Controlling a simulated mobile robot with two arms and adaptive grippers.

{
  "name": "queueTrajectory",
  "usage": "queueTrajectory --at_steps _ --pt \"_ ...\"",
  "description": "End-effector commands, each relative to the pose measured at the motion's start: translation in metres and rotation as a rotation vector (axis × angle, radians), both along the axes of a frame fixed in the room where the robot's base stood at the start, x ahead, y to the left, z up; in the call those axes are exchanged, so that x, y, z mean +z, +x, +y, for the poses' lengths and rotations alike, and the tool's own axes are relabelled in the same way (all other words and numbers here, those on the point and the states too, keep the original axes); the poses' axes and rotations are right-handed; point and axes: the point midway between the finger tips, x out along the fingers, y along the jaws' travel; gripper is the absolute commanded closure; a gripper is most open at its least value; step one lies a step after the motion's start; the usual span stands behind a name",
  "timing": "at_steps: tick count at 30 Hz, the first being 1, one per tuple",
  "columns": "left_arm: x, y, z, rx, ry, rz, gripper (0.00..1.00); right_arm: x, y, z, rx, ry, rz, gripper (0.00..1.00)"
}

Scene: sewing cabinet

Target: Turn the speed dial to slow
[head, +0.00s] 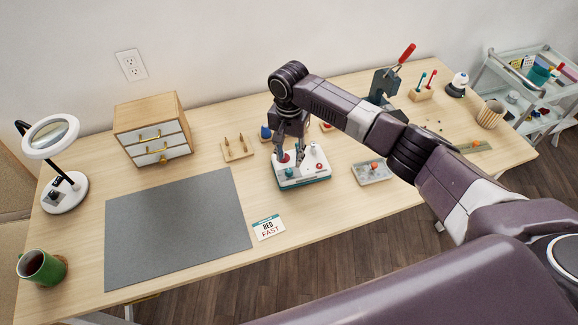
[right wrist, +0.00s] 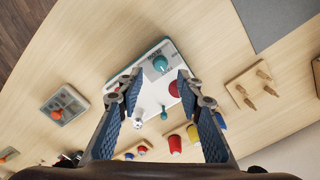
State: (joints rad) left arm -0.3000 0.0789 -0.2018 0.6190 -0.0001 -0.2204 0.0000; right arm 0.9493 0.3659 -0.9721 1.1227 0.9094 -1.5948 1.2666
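A small control box (head: 304,182) with a white top and teal sides stands on the table; its white top also shows in the right wrist view (right wrist: 148,92). A round teal dial (right wrist: 160,63) sits on that top, with small print beside it that I cannot read. A red button (right wrist: 175,88) and a small teal lever (right wrist: 163,113) are also on it. My right gripper (head: 290,158) is over the box, pointing down. In the right wrist view its fingers (right wrist: 158,82) are apart with nothing between them, and the dial lies just beyond their tips. My left gripper is not in view.
A card (head: 268,227) reading "RED FAST" lies in front of the box. A grey tray (head: 372,173) with an orange-red piece stands right of the box.

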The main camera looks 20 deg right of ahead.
Motion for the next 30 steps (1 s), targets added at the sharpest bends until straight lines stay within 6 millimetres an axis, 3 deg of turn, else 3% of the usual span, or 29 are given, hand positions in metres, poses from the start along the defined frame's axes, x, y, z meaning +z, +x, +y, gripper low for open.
queueTrajectory --at_steps 9,21,30 --pt "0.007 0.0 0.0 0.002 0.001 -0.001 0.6 -0.048 -0.001 0.001 0.002 0.001 0.001 0.66" --pt "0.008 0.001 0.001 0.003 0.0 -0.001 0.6 -0.059 -0.001 0.001 0.005 0.0 -0.001 0.66" --pt "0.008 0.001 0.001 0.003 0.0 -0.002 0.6 -0.059 -0.001 0.001 0.005 0.0 -0.001 0.98"
